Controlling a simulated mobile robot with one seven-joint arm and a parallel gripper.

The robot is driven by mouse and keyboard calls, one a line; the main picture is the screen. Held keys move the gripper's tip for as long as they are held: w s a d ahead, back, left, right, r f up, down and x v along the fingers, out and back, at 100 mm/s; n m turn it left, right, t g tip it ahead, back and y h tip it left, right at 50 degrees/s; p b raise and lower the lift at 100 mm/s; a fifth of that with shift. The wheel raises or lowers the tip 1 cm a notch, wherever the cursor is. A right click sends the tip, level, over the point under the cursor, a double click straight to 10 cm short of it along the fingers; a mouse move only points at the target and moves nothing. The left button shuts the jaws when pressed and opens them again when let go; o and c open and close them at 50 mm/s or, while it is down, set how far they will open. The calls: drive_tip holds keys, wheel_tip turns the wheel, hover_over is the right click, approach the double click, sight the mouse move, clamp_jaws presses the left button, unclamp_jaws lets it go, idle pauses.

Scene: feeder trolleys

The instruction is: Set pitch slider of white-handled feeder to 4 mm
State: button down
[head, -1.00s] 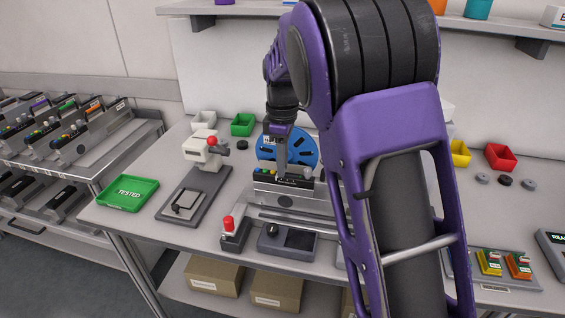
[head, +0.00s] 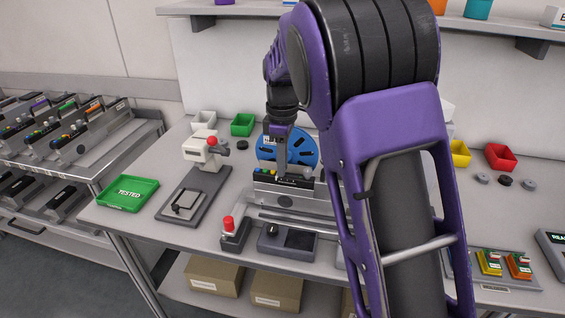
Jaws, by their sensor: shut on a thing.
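The feeder (head: 285,200) stands on the bench in the middle of the head view, with colored buttons along its dark top strip and a blue reel (head: 296,146) behind it. My gripper (head: 281,174) is at the top strip of this feeder, pointing down. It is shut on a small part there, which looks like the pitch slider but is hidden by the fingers. The slider's setting marks are too small to read. My arm covers the right part of the feeder, and I cannot make out its handle clearly.
A green TESTED tray (head: 128,193) and a grey press with a red knob (head: 204,150) stand to the left. Small bins (head: 243,125) stand behind.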

sight(289, 175)
idle(0.5)
drive_tip(key=shift+s+d, duration=0.2)
drive_tip(key=shift+d, duration=0.6)
drive_tip(key=c, duration=0.8)
unclamp_jaws()
wheel_tip(289, 175, up, 17)
drive_tip(key=p, duration=0.2)
drive_tip(key=shift+r+p, duration=0.2)
drive_tip(key=shift+p, duration=0.2)
